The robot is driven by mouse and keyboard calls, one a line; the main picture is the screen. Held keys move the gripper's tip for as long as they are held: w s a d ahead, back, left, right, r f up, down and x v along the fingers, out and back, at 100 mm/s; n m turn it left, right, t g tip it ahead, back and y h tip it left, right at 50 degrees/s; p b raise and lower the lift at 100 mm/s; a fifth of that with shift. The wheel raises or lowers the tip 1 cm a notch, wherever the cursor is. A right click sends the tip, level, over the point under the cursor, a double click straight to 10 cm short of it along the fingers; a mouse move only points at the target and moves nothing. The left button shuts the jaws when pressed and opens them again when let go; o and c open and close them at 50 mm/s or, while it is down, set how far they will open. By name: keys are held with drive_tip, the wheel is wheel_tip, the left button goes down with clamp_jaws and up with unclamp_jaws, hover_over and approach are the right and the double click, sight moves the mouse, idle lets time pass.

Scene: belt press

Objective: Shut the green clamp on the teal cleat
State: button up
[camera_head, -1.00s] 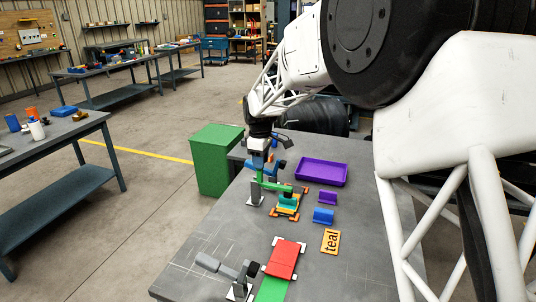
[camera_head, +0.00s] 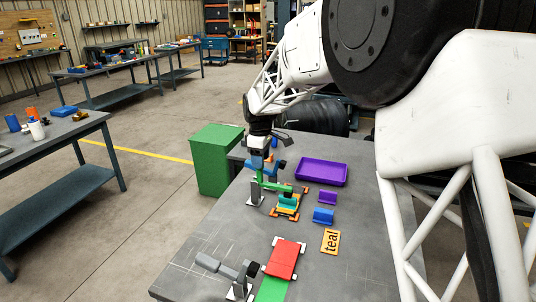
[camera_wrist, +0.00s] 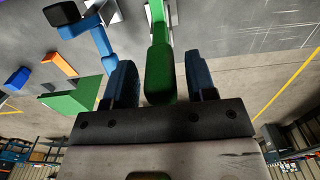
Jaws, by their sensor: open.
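The green clamp (camera_head: 274,186) stands on a pale bracket in the head view, its arm lying roughly level with a dark tip over the teal cleat (camera_head: 287,203). I cannot tell whether the tip touches the cleat. The clamp's green handle (camera_wrist: 160,72) points up between my gripper's blue fingers in the wrist view, with a narrow gap each side. My gripper (camera_wrist: 160,78) is open around the handle, not closed on it. In the head view my gripper is small and partly mixed with blue parts behind. The cleat is not clear in the wrist view.
A blue arm with a black tip (camera_wrist: 60,14) is close beside my gripper. A grey clamp (camera_head: 222,268) and red plate (camera_head: 284,259) are nearer.

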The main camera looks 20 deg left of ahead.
drive_tip(key=shift+r, duration=3.15)
drive_tip(key=s+d+r+m, duration=0.3)
drive_tip(key=s+d, duration=0.2)
drive_tip(key=d, duration=0.5)
drive_tip(key=s+d+r+m+t, duration=0.1)
drive_tip(key=s+d+r+m, duration=0.3)
drive_tip(key=d, duration=0.6)
drive_tip(key=s+d+r+m, duration=0.1)
drive_tip(key=s+d+m, duration=0.1)
drive_tip(key=s+d, duration=0.6)
drive_tip(key=s+d+f+m, duration=0.4)
drive_tip(key=s+d, duration=0.6)
drive_tip(key=s, duration=0.2)
drive_tip(key=s+d+f+m+t, duration=0.1)
drive_tip(key=s+d+f+m, duration=0.2)
drive_tip(key=s+d, duration=0.7)
drive_tip(key=s+m, duration=0.2)
drive_tip(key=s, duration=0.1)
drive_tip(key=shift+s+d+f+t, duration=0.2)
drive_tip(key=shift+s+f+t, duration=0.05)
drive_tip(key=shift+f+t, duration=0.1)
